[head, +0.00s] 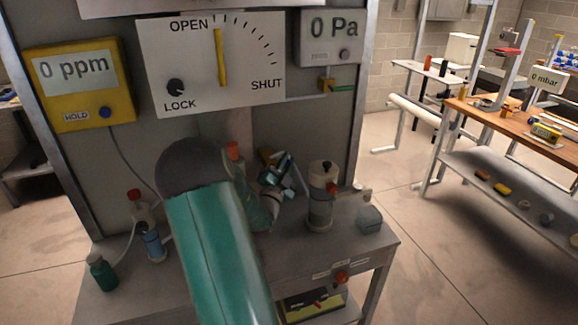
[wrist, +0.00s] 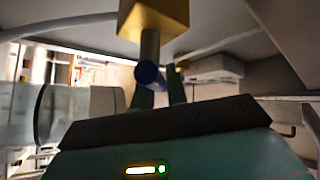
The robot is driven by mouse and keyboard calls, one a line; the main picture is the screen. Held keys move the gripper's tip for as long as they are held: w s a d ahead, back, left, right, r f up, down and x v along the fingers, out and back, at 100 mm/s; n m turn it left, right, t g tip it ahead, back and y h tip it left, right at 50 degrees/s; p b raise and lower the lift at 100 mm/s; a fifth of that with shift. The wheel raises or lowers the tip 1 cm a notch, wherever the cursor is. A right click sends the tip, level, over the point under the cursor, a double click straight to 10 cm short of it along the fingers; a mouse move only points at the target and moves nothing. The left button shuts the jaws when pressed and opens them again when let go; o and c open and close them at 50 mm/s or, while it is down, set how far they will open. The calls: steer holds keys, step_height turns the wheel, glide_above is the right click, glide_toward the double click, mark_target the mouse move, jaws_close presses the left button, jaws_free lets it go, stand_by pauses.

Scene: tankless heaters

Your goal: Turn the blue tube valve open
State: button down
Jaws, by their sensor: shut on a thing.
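The blue tube valve (wrist: 149,75) shows in the wrist view as a grey stem with a dark blue end, below a yellow block (wrist: 155,18). My gripper (wrist: 158,86) has its two dark green fingers at the blue end, shut on it. In the head view my gripper (head: 276,170) is low in front of the cabinet's back panel, beside a small brassy part (head: 265,156). My teal arm hides much of the bench there, and the valve itself is hard to make out.
A dial panel (head: 160,60) marked OPEN, SHUT and LOCK has its yellow needle upright near OPEN. A yellow 0 ppm meter (head: 82,85) and a 0 Pa gauge (head: 331,38) flank it.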

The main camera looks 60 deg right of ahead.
steer(key=n+t, duration=0.1)
steer(key=n+t+h, duration=0.1)
steer(key=n, duration=0.1)
steer(key=w+a+n+t, duration=0.1)
steer(key=n+t, duration=0.1)
steer(key=shift+r+h, duration=0.35)
steer(key=shift+h, duration=0.05)
steer(key=shift+w+a+r+n+t+y, duration=0.1)
steer(key=shift+w+a+n+t+y, duration=0.1)
steer(key=shift+n+t, duration=1.1)
steer(key=shift+w+a+r+n+t+y, duration=0.1)
steer(key=shift+w+a+r+n+t, duration=0.1)
steer(key=shift+n+t, duration=1.1)
steer(key=shift+w+a+r+n+t+y, duration=0.1)
steer(key=shift+w+a+n+t, duration=0.1)
steer(key=shift+n+t, duration=1.1)
steer(key=shift+n, duration=0.5)
steer(key=c, duration=1.4)
jaws_free()
steer(key=shift+f, duration=0.1)
steer(key=v, duration=1.3)
steer(key=shift+a+f, duration=0.2)
steer(key=shift+a, duration=0.1)
